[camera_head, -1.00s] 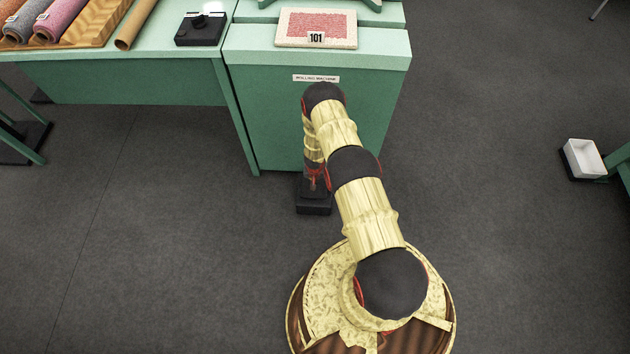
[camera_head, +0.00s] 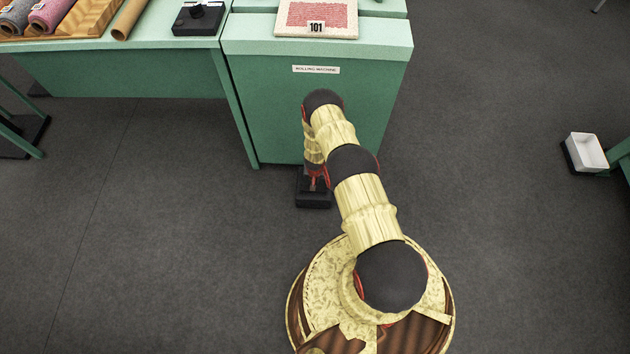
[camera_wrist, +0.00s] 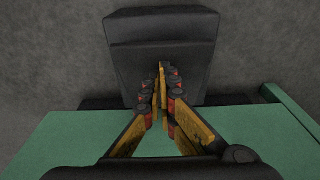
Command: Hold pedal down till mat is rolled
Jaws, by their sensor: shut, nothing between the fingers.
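The black pedal (camera_head: 314,200) sits on the floor at the foot of the green rolling machine (camera_head: 290,115). In the wrist view the pedal (camera_wrist: 160,30) is a broad dark block straight beyond my fingertips. My gripper (camera_wrist: 162,72) is shut and empty, with its fingertips over the pedal's surface. I cannot tell whether they touch it or whether the pedal is pressed down. In the head view my arm hides part of the gripper and the pedal's far side. The mat (camera_head: 300,14), red with a pale border and a 101 tag, lies flat on the machine top.
A green table (camera_head: 120,65) on the left holds rolled mats (camera_head: 52,12), a brown tube (camera_head: 130,18) and a black box with a knob (camera_head: 197,20). A white bin (camera_head: 587,152) stands at right. The grey floor around is open.

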